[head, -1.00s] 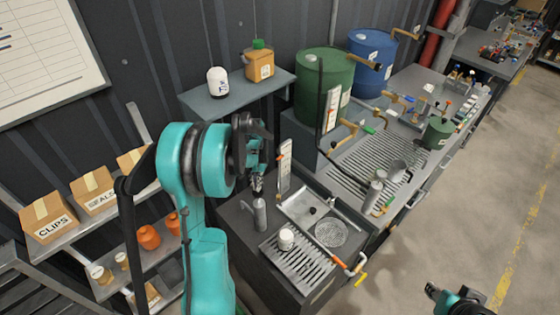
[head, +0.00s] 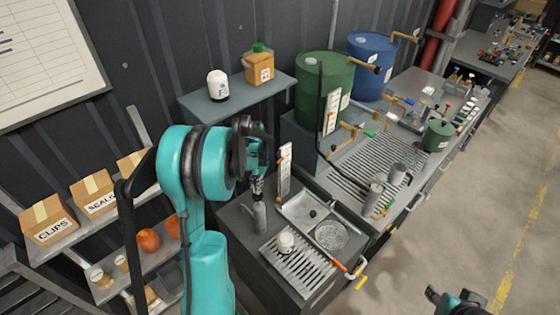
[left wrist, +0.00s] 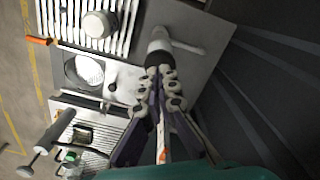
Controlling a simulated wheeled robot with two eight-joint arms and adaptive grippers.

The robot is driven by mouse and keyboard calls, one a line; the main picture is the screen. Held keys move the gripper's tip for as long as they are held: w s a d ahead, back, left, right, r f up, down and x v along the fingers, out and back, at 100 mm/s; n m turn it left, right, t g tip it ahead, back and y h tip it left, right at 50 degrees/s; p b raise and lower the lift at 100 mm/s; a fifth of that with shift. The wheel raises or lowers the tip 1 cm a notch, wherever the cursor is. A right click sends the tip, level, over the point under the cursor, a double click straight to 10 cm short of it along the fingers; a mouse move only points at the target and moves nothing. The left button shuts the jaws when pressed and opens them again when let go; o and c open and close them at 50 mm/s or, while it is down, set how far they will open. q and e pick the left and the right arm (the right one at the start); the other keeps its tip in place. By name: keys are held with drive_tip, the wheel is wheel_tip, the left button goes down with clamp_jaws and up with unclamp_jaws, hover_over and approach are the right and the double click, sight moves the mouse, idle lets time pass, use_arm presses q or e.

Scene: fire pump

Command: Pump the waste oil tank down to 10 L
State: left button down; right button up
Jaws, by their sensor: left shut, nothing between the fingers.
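A dark cabinet (head: 237,226), which looks like the waste oil tank, carries a grey upright pump (head: 260,217) with a side spout. My left gripper (head: 257,190) is shut and empty, directly over the pump's top. In the left wrist view its fingertips (left wrist: 159,72) are at the pump's upper end (left wrist: 160,45); I cannot tell whether they touch. A white level gauge (head: 284,168) with an orange mark stands behind; the level is too small to read. My right gripper (head: 433,294) is at the lower right, its jaws unclear.
A slatted drain grate (head: 293,270) with a white-capped part (head: 286,242) and a tray with a round mesh (head: 331,236) are beside the pump. A wall shelf (head: 225,105), green drum (head: 323,88) and blue drum (head: 371,65) stand behind. Floor at right is clear.

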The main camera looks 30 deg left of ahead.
sight(258, 198)
use_arm(q)
drive_tip(key=shift+f, duration=0.1)
drive_tip(key=shift+f, duration=3.3)
drive_tip(key=shift+r+p, duration=1.65)
drive_tip(key=shift+r, duration=1.75)
drive_tip(key=shift+f, duration=0.15)
